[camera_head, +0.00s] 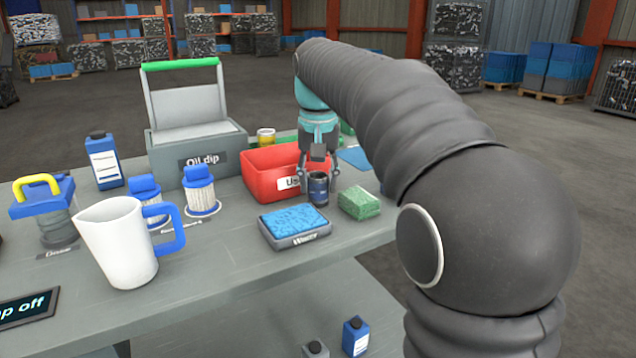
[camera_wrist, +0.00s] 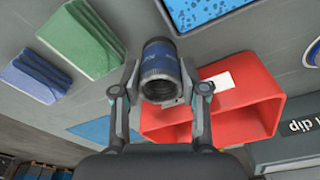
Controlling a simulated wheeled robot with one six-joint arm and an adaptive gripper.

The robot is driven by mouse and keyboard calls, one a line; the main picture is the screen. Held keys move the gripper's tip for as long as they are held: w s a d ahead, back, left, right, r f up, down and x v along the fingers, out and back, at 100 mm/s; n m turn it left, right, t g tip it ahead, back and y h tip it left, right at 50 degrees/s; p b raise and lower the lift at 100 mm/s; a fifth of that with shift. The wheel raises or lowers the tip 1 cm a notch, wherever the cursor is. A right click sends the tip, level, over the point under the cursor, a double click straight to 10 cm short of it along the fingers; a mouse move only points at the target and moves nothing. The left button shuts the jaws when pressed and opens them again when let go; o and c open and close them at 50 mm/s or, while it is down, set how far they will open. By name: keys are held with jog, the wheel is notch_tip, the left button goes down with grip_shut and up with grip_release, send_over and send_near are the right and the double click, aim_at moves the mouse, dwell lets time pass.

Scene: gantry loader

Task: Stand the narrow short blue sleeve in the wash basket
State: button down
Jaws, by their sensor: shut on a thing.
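My gripper (camera_head: 318,170) is shut on a short dark cylinder with a blue band, the blue sleeve (camera_head: 318,190), held upright by its sides. In the wrist view, the sleeve (camera_wrist: 160,78) sits between the two fingers (camera_wrist: 160,95), with small white print on its band and an open dark end facing the camera. It is in front of the red bin (camera_head: 262,184), between the blue-topped tray and the green sponge. Whether its base touches the table is unclear. I cannot pick out a basket labelled for washing; the red bin's label is partly hidden.
A blue-topped tray (camera_head: 294,226) lies left of the sleeve and a green sponge (camera_head: 359,203) right. Behind stands the grey "Oil dip" box (camera_head: 198,150). A white jug (camera_head: 117,240), filters (camera_head: 201,190) and a blue bottle (camera_head: 104,160) fill the left. Bare table shows at front.

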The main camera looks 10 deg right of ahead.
aim_at(318, 179)
jog(key=shift+f, duration=0.1)
jog(key=c, duration=0.6)
grip_release()
jog(key=r+p, duration=0.1)
jog(key=r, duration=0.3)
jog(key=s+r+p, duration=0.1)
jog(key=r, duration=0.3)
jog(key=r+p, duration=0.1)
jog(key=r, duration=0.3)
jog(key=shift+s+a+r, duration=0.1)
jog(key=shift+s+r, duration=0.05)
jog(key=shift+s, duration=0.1)
jog(key=shift+s, duration=0.1)
